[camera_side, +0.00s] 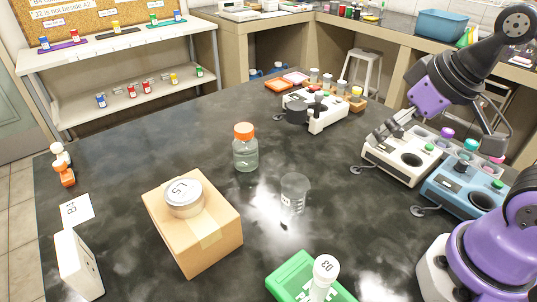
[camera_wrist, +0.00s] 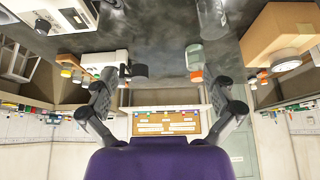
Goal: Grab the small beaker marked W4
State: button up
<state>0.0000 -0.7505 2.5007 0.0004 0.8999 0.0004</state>
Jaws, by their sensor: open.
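A small clear beaker (camera_side: 294,190) stands upright on the dark bench near the middle of the side view. It bears a pale label, but I cannot read the marking. In the upside-down wrist view, a clear vessel that looks like this beaker (camera_wrist: 214,22) shows at the top, right of centre. My gripper (camera_side: 432,138) is open and empty, raised to the right of the beaker and well apart from it. Its two spread fingers also show in the wrist view (camera_wrist: 166,88), with nothing between them.
An orange-capped bottle (camera_side: 246,152) stands behind the beaker. A cardboard box (camera_side: 215,238) with a round container marked L5 (camera_side: 184,197) is to the left. White (camera_side: 385,163) and blue (camera_side: 450,195) devices stand right.

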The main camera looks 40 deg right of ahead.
jog(key=shift+c, duration=0.2)
dwell(0.6)
jog(key=n+g, duration=0.1)
jog(key=g, duration=0.5)
send_near(294, 196)
notch_tip(294, 196, down, 2)
jog(key=w+d, duration=0.1)
jog(key=d, duration=0.2)
jog(key=f, duration=0.5)
jog(key=shift+w+a, duration=0.15)
jog(key=shift+a, duration=0.25)
jog(key=f, duration=0.6)
jog(key=shift+w+a, duration=0.15)
jog(key=shift+a, duration=0.05)
jog(key=c, duration=1.2)
